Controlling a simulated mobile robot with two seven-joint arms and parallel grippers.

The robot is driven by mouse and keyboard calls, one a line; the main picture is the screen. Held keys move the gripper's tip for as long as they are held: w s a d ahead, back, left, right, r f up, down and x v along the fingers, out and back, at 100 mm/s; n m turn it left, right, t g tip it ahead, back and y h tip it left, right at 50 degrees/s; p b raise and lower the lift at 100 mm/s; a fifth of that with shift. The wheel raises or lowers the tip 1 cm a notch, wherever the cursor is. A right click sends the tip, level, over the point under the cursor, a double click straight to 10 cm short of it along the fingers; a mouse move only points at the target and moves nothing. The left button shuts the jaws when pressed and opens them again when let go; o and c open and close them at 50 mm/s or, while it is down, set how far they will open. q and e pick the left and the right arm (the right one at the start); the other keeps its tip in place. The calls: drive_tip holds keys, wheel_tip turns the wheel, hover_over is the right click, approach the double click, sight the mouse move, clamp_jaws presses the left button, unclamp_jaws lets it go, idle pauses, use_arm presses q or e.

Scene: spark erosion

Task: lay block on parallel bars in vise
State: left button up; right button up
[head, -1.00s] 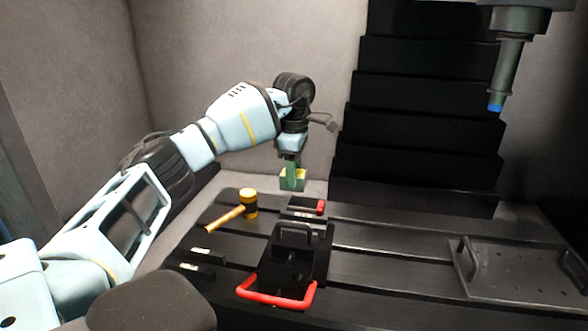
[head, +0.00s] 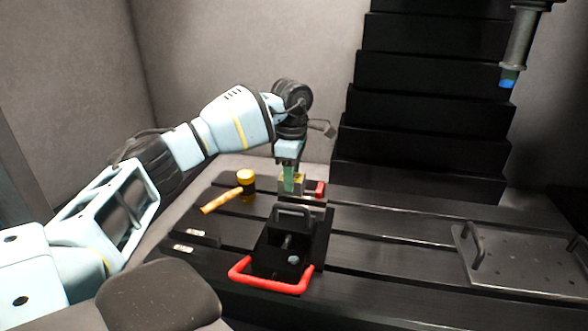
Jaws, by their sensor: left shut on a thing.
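My left gripper (head: 290,186) points down and is shut on a small yellowish block (head: 299,184). The green fingers cover part of the block. It shows just behind the top of the black vise (head: 319,236) in the picture, apart from it. The vise stands on the slotted table with its red handle (head: 270,287) toward me. I cannot make out parallel bars inside the vise. My right gripper is not in view.
Two small dark pieces with pale labels (head: 183,247) lie further left. A red-ended dark item (head: 320,188) is behind the vise.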

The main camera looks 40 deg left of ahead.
use_arm(q)
drive_tip(key=shift+f, duration=1.3)
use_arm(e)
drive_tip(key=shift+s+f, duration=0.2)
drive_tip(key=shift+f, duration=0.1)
use_arm(q)
drive_tip(key=o, duration=1.3)
drive_tip(key=shift+c, duration=0.2)
drive_tip(key=shift+f, duration=0.1)
wheel_tip(320, 180, up, 6)
drive_tip(key=shift+f+p, duration=0.1)
drive_tip(key=shift+p, duration=0.65)
drive_tip(key=shift+r+p, duration=0.55)
drive_tip(key=shift+r, duration=2.15)
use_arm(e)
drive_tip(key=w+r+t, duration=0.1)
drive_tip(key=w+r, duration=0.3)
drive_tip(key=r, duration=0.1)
